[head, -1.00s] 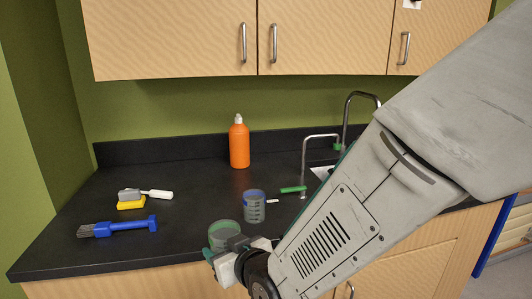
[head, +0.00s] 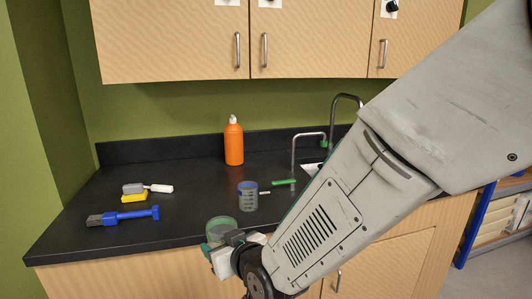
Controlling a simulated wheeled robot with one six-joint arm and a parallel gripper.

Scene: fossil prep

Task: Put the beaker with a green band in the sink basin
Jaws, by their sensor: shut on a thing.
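The beaker with a green band (head: 221,230) is held in my gripper (head: 222,244), in front of the counter's front edge in the head view. The gripper is shut on it, and the beaker looks roughly upright. Its lower part is partly hidden by the gripper. The sink basin (head: 311,168) shows only as a small pale patch at the back right, below the tall curved faucet (head: 345,98). My arm hides most of it.
A beaker with a blue band (head: 248,197) stands on the black counter (head: 180,220). A green-handled brush (head: 284,182) lies behind it. An orange bottle (head: 233,143) stands at the back. A blue brush (head: 124,216) and a yellow block (head: 134,198) with a white-handled tool (head: 150,188) lie left.

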